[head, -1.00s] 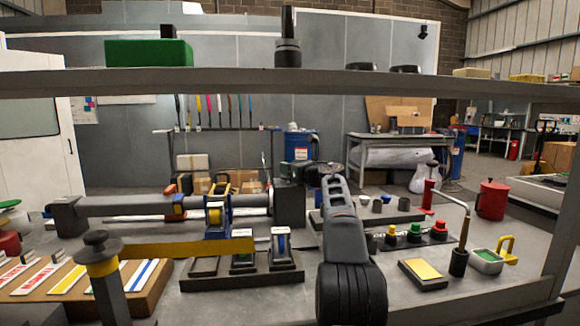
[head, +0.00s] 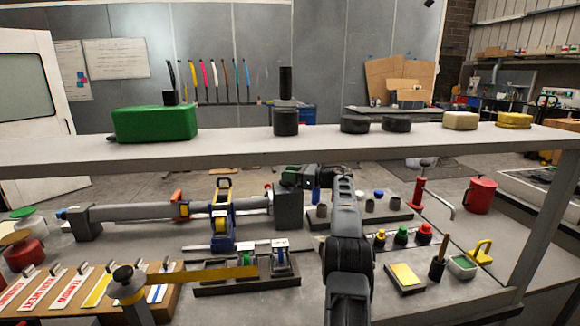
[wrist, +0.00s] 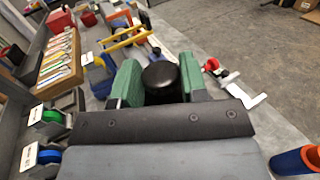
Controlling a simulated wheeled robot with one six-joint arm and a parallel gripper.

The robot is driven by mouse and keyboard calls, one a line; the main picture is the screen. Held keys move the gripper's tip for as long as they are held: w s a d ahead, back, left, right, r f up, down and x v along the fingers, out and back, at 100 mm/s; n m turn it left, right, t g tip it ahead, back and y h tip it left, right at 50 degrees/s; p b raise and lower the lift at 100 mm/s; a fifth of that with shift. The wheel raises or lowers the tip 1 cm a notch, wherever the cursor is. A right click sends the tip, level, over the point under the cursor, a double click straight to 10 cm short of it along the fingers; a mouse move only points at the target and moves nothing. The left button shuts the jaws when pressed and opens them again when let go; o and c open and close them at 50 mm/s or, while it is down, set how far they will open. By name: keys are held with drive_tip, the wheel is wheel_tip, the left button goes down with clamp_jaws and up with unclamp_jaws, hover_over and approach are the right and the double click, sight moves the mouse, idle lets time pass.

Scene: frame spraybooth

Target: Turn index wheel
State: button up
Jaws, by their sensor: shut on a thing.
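In the wrist view, my gripper (wrist: 158,86) has its two green pads on either side of a black, round-topped knob (wrist: 160,75) and is shut on it. In the head view, my gripper (head: 301,173) is at the right end of the long grey tube fixture (head: 145,211), by its dark grey end block (head: 288,208). The knob is hidden there by my arm. I cannot make out the rest of the index wheel; only the knob shows clearly. A blue and yellow clamp (head: 222,222) stands around the tube.
A shelf (head: 400,140) crosses above the bench, carrying a green box (head: 155,123) and black parts. A dark rack (head: 245,283) and a yellow bar (head: 205,275) are in front. Coloured buttons (head: 402,236) and a red can (head: 481,196) stand at right.

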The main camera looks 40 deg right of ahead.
idle(0.5)
drive_tip(key=o, duration=0.9)
drive_tip(key=v, duration=1.3)
drive_tip(key=shift+s+d+b, duration=0.2)
drive_tip(key=shift+d+b, duration=0.15)
drive_tip(key=shift+b, duration=0.05)
